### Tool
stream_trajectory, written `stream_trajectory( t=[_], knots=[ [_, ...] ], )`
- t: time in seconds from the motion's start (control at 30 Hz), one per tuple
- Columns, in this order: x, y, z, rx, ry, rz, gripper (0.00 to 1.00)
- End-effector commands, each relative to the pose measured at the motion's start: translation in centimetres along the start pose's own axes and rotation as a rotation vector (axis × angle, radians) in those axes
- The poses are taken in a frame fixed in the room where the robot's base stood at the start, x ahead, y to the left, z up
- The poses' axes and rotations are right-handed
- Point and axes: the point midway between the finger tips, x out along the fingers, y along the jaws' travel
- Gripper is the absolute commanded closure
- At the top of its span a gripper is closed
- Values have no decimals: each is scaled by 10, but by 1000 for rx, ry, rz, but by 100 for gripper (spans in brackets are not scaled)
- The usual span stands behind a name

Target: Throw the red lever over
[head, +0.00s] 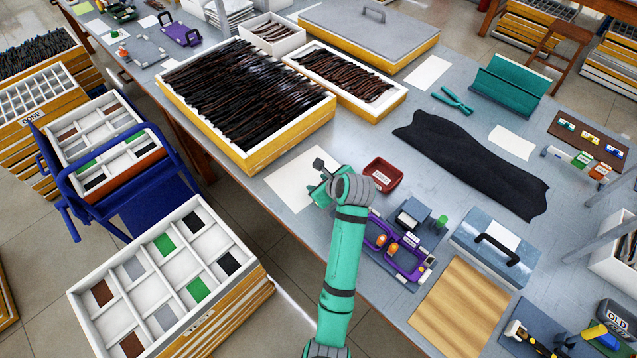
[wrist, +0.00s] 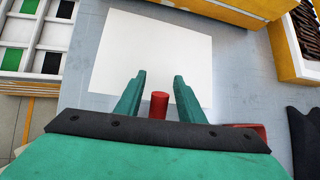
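A short red cylinder (wrist: 158,105), which looks like the end of the red lever, shows in the wrist view between the two fingers of my gripper (wrist: 158,95). Gaps show on both sides of it, so the fingers are open and not closed on it. Its lower part is hidden behind my gripper's palm. In the head view my gripper (head: 320,186) is over the white sheet, left of the red tray. I cannot make out the red cylinder there. A purple fixture (head: 408,268) with orange knobs stands on the bench to the right of my arm.
The white sheet (head: 296,194) lies flat on the grey bench; it also fills the upper wrist view (wrist: 150,50). A small red tray (head: 383,174) sits close right of my gripper. Crates of dark strips (head: 245,150) stand behind. A black cloth (head: 470,165) lies right.

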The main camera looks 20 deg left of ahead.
Motion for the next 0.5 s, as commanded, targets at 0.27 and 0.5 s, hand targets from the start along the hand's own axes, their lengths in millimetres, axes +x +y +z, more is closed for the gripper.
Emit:
stream_trajectory(
  t=[0.27,0.5],
  knots=[
    [-1,1,0,-1,0,1,65],
    [-30,0,0,-1,-2,-2,65]
  ],
)
